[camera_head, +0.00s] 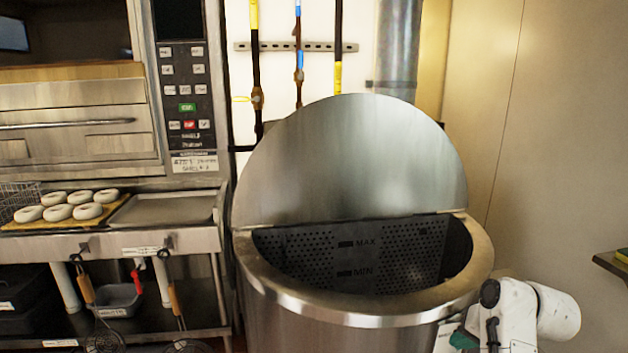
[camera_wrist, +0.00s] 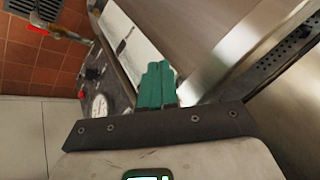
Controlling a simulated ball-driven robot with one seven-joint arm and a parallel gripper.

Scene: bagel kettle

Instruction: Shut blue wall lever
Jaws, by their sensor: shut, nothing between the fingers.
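In the head view, a thin pipe with blue bands runs down the back wall, and a short blue piece (camera_head: 300,60), which looks like the blue lever, lies upright along it. Just below it is a brownish valve body. I cannot clearly separate lever from band at this size. My gripper's teal fingers show in the wrist view (camera_wrist: 160,83), shut together and empty. In the head view only a bit of teal (camera_head: 463,340) shows at the lower right, beside the kettle. The gripper is low, far from the blue piece.
The big steel kettle (camera_head: 360,308) with raised lid (camera_head: 350,165) stands between me and the wall pipes. A yellow lever (camera_head: 241,98) sticks out left of the left pipe. Bagels (camera_head: 58,212) lie on a counter at left. The wrist view shows a gauge (camera_wrist: 99,105).

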